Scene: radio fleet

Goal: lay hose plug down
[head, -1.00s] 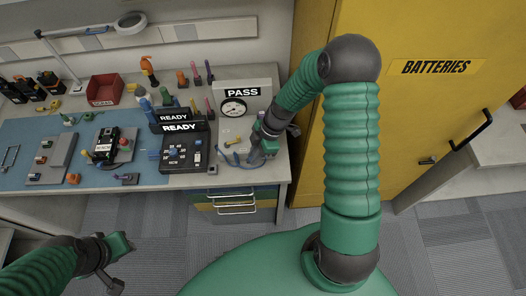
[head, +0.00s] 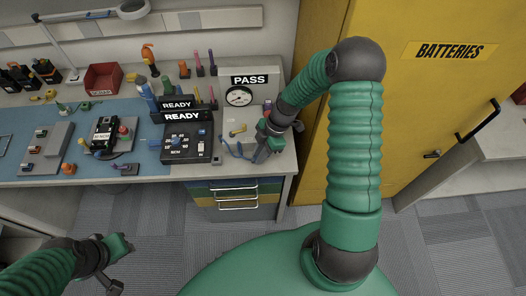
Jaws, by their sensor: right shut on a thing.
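My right gripper (head: 262,152) is at the right end of the bench, low in front of the gauge box marked PASS (head: 249,94). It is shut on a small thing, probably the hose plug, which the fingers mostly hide. A thin blue hose (head: 233,150) curves over the bench top just left of the fingers. I cannot tell whether the held thing touches the bench. My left gripper (head: 117,262) is at the lower left, away from the bench, with no object visible in it; its jaw opening is unclear.
A black keypad unit (head: 185,145) with READY signs stands left of the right gripper. A blue mat (head: 75,171) holds several small parts. A red bin (head: 102,79) stands behind it. The yellow BATTERIES cabinet (head: 420,110) rises close to the right.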

